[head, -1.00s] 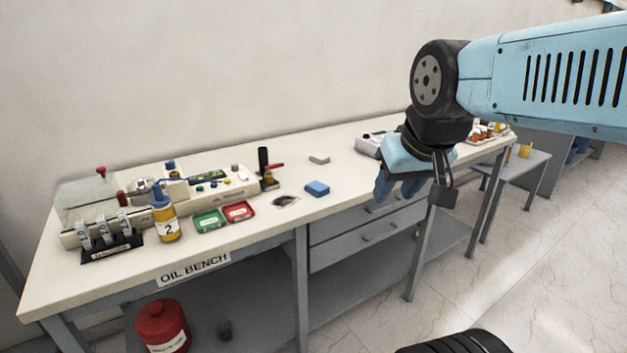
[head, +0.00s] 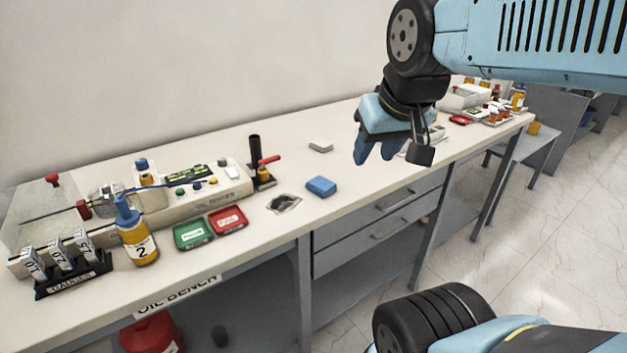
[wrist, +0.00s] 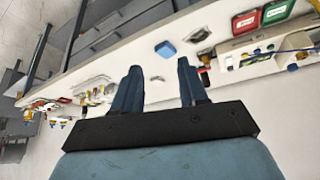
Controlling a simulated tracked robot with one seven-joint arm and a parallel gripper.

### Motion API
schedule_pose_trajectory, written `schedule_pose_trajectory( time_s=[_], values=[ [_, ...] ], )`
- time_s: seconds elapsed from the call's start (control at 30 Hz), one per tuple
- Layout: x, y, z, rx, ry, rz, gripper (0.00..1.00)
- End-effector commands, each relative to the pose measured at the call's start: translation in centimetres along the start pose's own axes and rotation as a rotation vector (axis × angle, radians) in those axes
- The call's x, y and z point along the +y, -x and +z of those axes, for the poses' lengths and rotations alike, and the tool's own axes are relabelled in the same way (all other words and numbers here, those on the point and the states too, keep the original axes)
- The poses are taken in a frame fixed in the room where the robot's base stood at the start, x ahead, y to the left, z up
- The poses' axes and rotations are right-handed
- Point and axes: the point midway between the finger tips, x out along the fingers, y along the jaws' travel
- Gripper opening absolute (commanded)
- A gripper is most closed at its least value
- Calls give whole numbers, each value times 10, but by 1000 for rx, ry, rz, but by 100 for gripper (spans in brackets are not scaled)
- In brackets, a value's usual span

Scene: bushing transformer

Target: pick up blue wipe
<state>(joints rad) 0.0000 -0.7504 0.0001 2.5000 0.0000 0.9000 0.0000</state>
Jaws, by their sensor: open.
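The blue wipe (head: 321,187) is a small blue block lying flat on the white bench top, near the front edge. It also shows in the wrist view (wrist: 165,49), beyond and between the fingertips. My gripper (head: 376,150) is up and to the right of the wipe in the head view, apart from it and above the bench. In the wrist view my gripper (wrist: 158,75) has its two blue fingers spread with nothing between them.
A grey-white block (head: 321,146) lies behind the wipe. A dark crumpled patch (head: 284,203) lies left of it, then the red tray (head: 228,220), green tray (head: 192,233) and bottle marked 2 (head: 137,235). Bench top around the wipe is clear to the right.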

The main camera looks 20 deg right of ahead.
Motion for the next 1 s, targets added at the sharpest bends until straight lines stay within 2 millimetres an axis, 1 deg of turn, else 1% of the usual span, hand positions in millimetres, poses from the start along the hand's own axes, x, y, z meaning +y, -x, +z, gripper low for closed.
schedule_pose_trajectory(
  time_s=[0.03, 0.17, 0.27, 0.37, 0.5, 0.53, 0.77, 0.87, 1.0],
  values=[
    [0, 0, 0, 0, 0, 0, 44],
    [0, 0, -3, -6, 5, -1, 56],
    [0, -4, -13, -25, 20, -3, 66],
    [-1, -11, -29, -59, 50, -8, 75],
    [1, -26, -58, -118, 102, -16, 88],
    [1, -30, -64, -132, 113, -18, 90],
    [3, -67, -110, -228, 201, -36, 90],
    [4, -87, -128, -270, 239, -46, 90],
    [6, -118, -152, -327, 292, -60, 90]
  ],
)
